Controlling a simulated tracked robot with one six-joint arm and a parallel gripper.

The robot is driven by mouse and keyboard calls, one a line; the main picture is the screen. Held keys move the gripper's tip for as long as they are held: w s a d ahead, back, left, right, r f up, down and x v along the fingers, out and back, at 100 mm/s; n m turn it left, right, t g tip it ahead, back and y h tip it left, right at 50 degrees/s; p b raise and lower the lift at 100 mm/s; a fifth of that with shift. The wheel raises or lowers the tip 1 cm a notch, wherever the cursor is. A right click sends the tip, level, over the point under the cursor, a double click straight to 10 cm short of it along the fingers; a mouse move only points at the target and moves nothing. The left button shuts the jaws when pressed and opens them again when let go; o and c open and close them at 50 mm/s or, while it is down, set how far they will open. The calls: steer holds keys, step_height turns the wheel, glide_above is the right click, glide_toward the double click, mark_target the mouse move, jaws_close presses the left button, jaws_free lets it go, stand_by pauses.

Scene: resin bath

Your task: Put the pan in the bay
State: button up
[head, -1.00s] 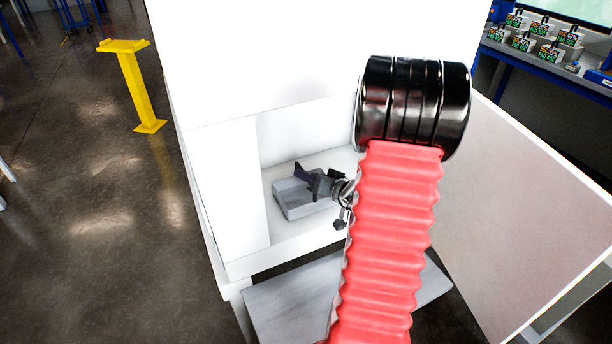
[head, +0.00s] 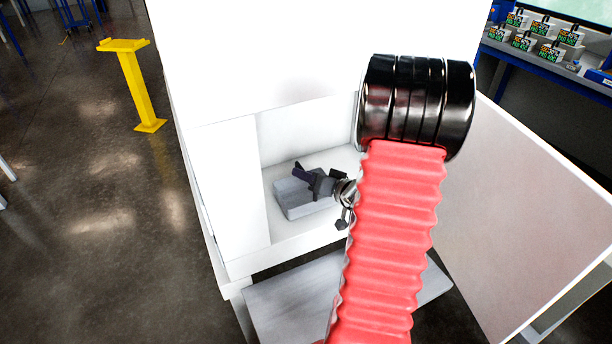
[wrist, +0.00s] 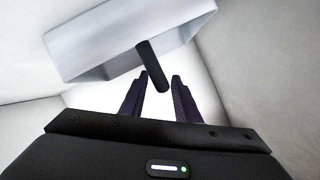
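The pan (head: 292,204) is a grey, shallow rectangular box that sits on the floor of the white bay (head: 283,150), in the lower part of the cabinet in the head view. The wrist view shows the pan (wrist: 110,42) at the top, with a dark handle (wrist: 152,65) sticking out toward me. My gripper (wrist: 160,76) is open, and the handle's end lies between its two fingers with a small gap on each side. In the head view my gripper (head: 304,172) is over the pan and hides part of it. My arm hides the bay's right side.
The white cabinet (head: 270,60) rises above and left of the opening. An open door panel (head: 520,220) stands at the right. A yellow post (head: 138,90) stands on the floor at left. A shelf with several boxes (head: 545,35) is at upper right.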

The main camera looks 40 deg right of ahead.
steer(key=d+v, duration=0.1)
steer(key=v, duration=1)
steer(key=shift+s+a, duration=0.25)
steer(key=shift+a, duration=0.2)
stand_by(0.4)
steer(key=s+d+f+g+h, duration=0.55)
steer(key=s+d+g, duration=0.35)
steer(key=s, duration=0.2)
steer(key=w+a+r+n+y, duration=0.1)
steer(key=a+r, duration=0.4)
steer(key=a, duration=0.9)
steer(key=w+a+r+n+y, duration=0.1)
steer(key=a+r+n+y, duration=0.2)
steer(key=a, duration=1.1)
steer(key=w+a+r+n+y, duration=0.2)
steer(key=a+r+n, duration=0.2)
steer(key=a+r, duration=0.4)
steer(key=a, duration=0.7)
steer(key=shift+r+y, duration=0.3)
steer(key=shift+y, duration=0.05)
